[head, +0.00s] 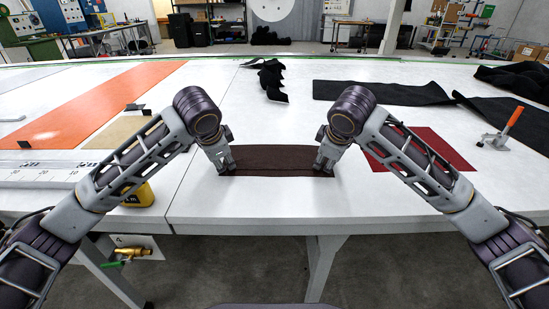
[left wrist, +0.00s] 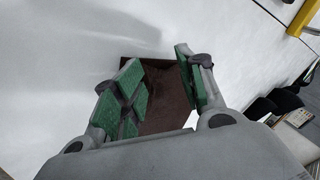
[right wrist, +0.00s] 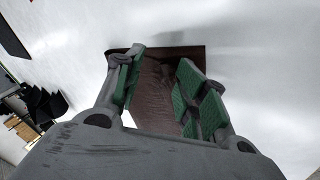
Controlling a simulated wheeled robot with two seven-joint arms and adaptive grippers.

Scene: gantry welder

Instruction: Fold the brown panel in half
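The brown panel (head: 272,158) lies on the white table close to its front edge. A line runs across it near its front side; I cannot tell if this is a fold. My left gripper (head: 227,168) points down at the panel's left end, and my right gripper (head: 323,168) at its right end. In the left wrist view the fingers are apart, with the brown panel (left wrist: 165,95) showing between them. In the right wrist view the fingers are also apart, with the panel (right wrist: 158,85) between them. I cannot tell whether the fingertips touch the cloth.
A red cloth (head: 430,148) lies to the right, partly behind my right arm. Black cloth pieces (head: 380,92) lie farther back. An orange-handled clamp (head: 505,130) stands at far right. A yellow tape measure (head: 140,195) and a ruler (head: 40,170) are at left.

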